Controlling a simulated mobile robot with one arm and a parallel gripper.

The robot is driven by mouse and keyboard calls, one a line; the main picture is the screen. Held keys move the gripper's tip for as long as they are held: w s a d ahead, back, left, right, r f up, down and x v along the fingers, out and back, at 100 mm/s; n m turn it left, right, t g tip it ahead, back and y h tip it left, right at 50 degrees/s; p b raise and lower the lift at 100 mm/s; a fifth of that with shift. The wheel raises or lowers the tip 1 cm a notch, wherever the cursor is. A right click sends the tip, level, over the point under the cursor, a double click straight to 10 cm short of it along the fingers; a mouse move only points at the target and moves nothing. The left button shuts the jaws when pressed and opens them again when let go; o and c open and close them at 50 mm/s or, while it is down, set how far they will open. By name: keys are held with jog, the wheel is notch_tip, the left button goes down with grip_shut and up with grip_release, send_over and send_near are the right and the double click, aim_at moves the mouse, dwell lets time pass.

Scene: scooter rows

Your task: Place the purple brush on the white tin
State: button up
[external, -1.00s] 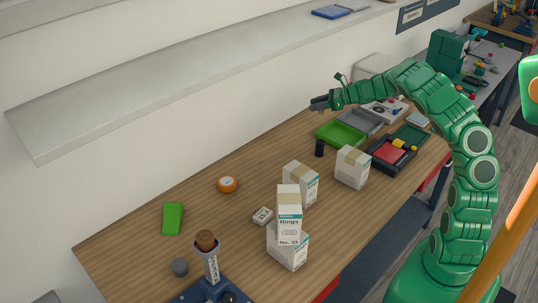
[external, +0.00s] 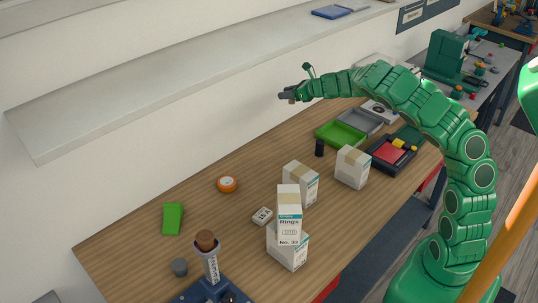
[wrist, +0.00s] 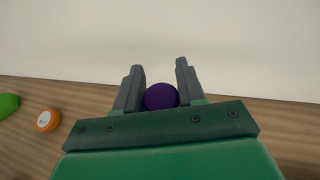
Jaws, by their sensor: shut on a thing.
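My gripper (external: 288,95) is held high above the back of the wooden bench, in front of the white wall. In the wrist view its fingers (wrist: 158,82) are around a dark purple rounded thing, the purple brush (wrist: 161,97), seen end-on low between them. Most of the brush is hidden by the gripper body. I cannot make out a plainly white tin. A small round orange thing with a whitish top (external: 227,184) sits on the bench, left of and below my gripper; it also shows at the left in the wrist view (wrist: 48,120).
White boxes (external: 352,167) stand on the bench, one stacked on another (external: 289,215). A green tray (external: 341,134), a black cylinder (external: 319,148) and a green block (external: 173,218) are there too. A shelf (external: 200,75) runs along the wall. Bench around the orange thing is clear.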

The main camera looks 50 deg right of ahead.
jog(key=w+a+r+m+h, duration=0.3)
jog(key=a+m+h, duration=0.15)
jog(key=a, duration=0.55)
jog(key=m+g+h, duration=0.7)
jog(key=m+h, duration=0.4)
send_over(264, 210)
notch_tip(264, 210, down, 9)
jog(key=shift+d+f, duration=0.1)
jog(key=shift+f, duration=4.35)
jog(key=shift+f, duration=0.1)
jog(key=o, duration=1)
jog(key=shift+o, duration=0.2)
